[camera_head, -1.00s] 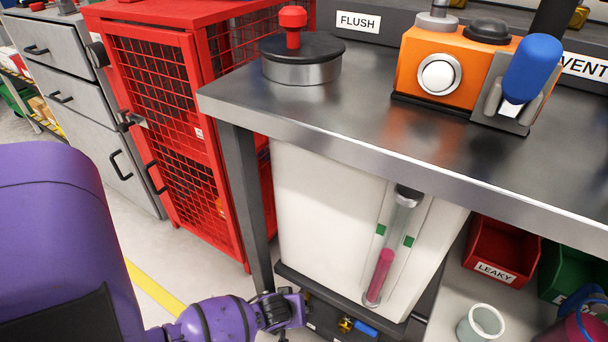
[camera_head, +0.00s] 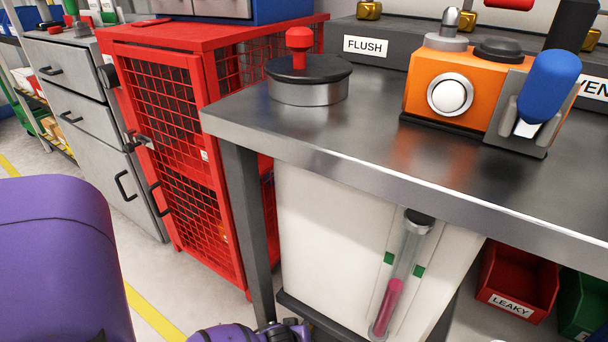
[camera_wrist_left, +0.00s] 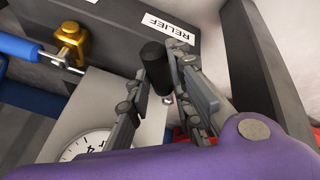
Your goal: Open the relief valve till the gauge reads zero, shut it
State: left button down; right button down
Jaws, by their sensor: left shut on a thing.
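In the left wrist view, my left gripper (camera_wrist_left: 165,72) is shut on a black cylindrical handle (camera_wrist_left: 154,58), with a finger on each side of it. The handle stands in front of a dark panel with a white RELIEF label (camera_wrist_left: 164,22). A round white gauge (camera_wrist_left: 92,146) shows at the lower left, partly cut off by my arm, and its reading cannot be told. The fingers are out of that frame. My right gripper is in neither view.
A brass valve with a blue lever (camera_wrist_left: 70,42) is left of the handle in the wrist view. In the head view, a steel bench (camera_head: 390,165) stands above a white tank (camera_head: 325,235) with a pink-filled sight tube (camera_head: 388,300). A red mesh cabinet (camera_head: 180,130) is at left.

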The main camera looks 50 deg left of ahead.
pick_arm(q)
jog(key=shift+w+d+r+n+p, duration=0.15)
jog(key=shift+w+r+n+p, duration=0.35)
jog(key=shift+p, duration=0.6)
jog(key=shift+w+d+f+n+y+p, duration=0.1)
jog(key=shift+d+n+y+p, duration=0.05)
jog(key=shift+n+y+p, duration=0.2)
jog(key=shift+w+d+f+n+y, duration=0.25)
jog(key=shift+w+d+n, duration=0.05)
jog(key=shift+n, duration=0.35)
jog(key=shift+w+n+g+y, duration=0.2)
jog(key=shift+n+g+y, duration=0.15)
jog(key=shift+n, duration=0.35)
jog(key=c, duration=1.6)
grip_release()
jog(key=shift+f, duration=0.1)
jog(key=shift+o, duration=0.2)
jog(key=shift+d, duration=0.1)
